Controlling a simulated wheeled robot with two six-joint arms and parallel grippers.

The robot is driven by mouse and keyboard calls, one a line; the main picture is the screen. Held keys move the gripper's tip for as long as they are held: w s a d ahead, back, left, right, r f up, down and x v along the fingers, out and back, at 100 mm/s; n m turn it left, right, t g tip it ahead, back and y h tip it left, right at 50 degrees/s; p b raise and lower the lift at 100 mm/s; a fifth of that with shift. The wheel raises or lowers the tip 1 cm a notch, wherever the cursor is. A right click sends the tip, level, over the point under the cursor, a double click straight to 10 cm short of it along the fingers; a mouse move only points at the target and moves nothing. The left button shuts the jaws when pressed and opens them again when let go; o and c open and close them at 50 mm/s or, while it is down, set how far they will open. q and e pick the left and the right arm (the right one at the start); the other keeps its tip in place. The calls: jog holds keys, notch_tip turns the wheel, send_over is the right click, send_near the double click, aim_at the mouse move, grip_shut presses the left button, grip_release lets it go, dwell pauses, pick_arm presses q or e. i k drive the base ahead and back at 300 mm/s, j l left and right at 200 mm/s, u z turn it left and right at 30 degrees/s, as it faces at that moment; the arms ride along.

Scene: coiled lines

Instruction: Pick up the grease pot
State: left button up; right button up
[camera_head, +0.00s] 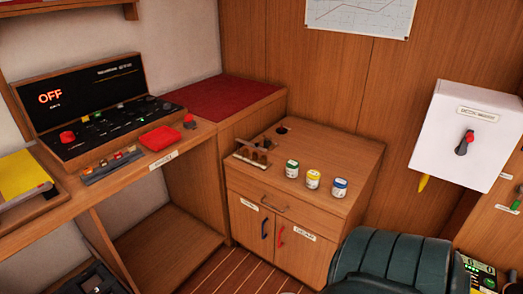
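Three small white pots stand upright in a row on top of the wooden cabinet (352,160). One has a green band and lid (292,169), one a yellow band (312,180), and one a blue band (340,188). Their labels are too small to read, so I cannot tell which is the grease pot. The pots stand apart from each other. Neither of my grippers is in view.
A wooden rack (251,152) sits left of the pots. A dark green padded chair back (390,264) stands in front at the lower right. A white switch box (466,135) juts from the right wall. A control panel (100,112) stands on the left desk.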

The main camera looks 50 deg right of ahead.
aim_at(292, 169)
jog(key=z, duration=2)
